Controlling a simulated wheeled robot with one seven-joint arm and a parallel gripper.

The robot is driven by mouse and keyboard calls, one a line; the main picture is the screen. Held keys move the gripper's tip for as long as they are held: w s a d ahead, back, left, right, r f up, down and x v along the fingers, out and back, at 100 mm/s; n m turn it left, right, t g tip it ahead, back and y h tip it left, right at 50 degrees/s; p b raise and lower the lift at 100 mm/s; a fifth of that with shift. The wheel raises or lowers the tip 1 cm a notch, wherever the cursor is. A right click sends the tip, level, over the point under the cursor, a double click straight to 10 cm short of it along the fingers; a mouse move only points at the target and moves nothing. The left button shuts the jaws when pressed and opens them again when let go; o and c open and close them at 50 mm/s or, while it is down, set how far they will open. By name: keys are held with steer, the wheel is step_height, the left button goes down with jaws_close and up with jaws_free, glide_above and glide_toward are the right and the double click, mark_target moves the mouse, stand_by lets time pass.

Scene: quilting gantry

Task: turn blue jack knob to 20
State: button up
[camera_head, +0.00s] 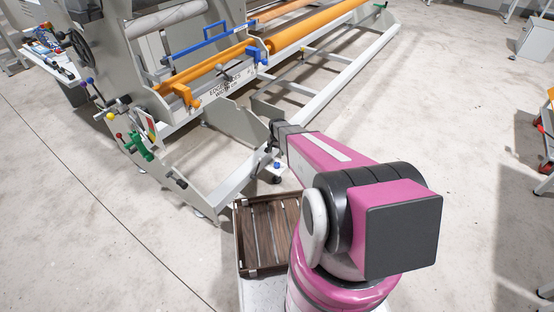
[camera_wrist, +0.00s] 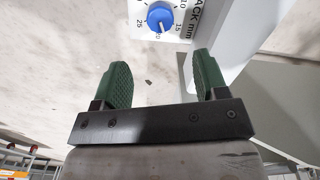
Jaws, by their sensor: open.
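The blue jack knob (camera_wrist: 160,17) shows at the top of the wrist view. It sits on a white dial plate (camera_wrist: 190,12) with "JACK mm" and numbers including 10, 15 and 25. A pale mark shows on the knob's lower side, but its exact reading is too small to tell. My gripper (camera_wrist: 162,68) is open, with its two green fingers apart and nothing between them. The knob lies beyond the fingertips, near the middle of the gap, and is not touched. In the head view a small blue knob (camera_head: 277,165) shows beside my arm's far end.
A grey quilting frame (camera_head: 235,180) with orange rollers (camera_head: 315,25) stands ahead. A green handle (camera_head: 138,146) and other small coloured knobs are on its left side. A brown slatted crate (camera_head: 240,245) is near my arm.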

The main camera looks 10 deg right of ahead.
mark_target(277, 164)
step_height(277, 164, down, 10)
steer(key=n, duration=1)
steer(key=shift+s+f, duration=0.1)
steer(key=shift+f, duration=0.15)
steer(key=c, duration=0.9)
